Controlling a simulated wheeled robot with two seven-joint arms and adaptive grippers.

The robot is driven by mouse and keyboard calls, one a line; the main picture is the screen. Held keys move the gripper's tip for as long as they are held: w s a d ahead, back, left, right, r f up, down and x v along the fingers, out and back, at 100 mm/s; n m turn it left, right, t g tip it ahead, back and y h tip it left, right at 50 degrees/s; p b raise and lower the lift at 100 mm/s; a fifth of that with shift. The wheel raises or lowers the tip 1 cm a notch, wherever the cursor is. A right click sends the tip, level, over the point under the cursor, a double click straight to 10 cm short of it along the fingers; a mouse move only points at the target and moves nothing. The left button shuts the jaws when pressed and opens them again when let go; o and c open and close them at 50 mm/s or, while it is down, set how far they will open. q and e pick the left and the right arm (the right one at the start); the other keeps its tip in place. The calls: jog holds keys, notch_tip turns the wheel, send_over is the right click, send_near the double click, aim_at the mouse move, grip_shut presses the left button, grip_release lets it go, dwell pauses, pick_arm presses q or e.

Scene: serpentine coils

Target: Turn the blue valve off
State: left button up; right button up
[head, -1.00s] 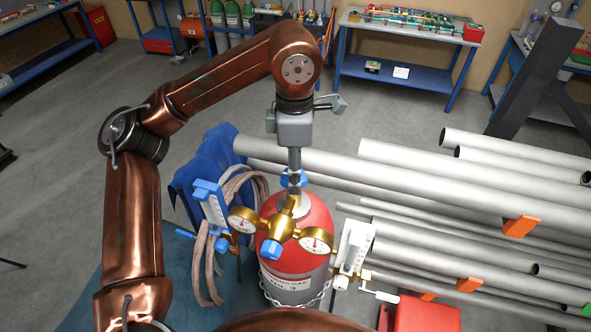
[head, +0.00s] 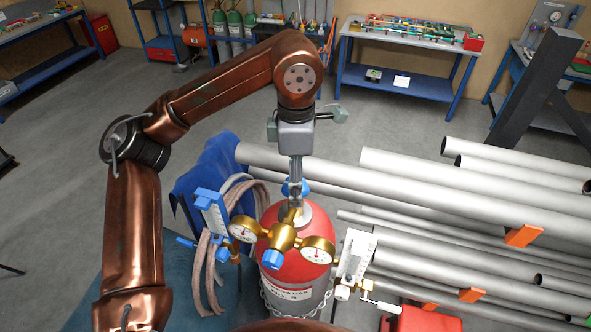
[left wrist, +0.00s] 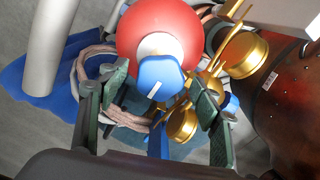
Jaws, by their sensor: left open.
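A red-topped gas cylinder (head: 313,275) stands upright with a brass regulator and two gauges (head: 283,238) at its neck. The blue valve knob (head: 304,188) is on top of the cylinder, partly hidden by my left gripper (head: 295,180) in the head view. The left wrist view shows this blue knob (left wrist: 160,76) with a white mark on it. My left gripper (left wrist: 160,92) is open, pointing down, with one finger on each side of the knob. I cannot tell whether the fingers touch it. My right gripper is not in view.
A blue flowmeter (head: 212,212) and coiled hoses (head: 240,190) hang left of the cylinder. Another blue knob (head: 273,259) is on the regulator's front. A white flowmeter (head: 354,260) is at right. Long grey pipes (head: 430,180) fill the right side. A red box (head: 425,318) is at lower right.

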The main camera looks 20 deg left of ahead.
pick_arm(q)
notch_tip(320, 180, up, 12)
dwell(0.5)
jog(key=shift+s+a+f, duration=0.1)
jog(key=shift+f, duration=0.05)
dwell(0.3)
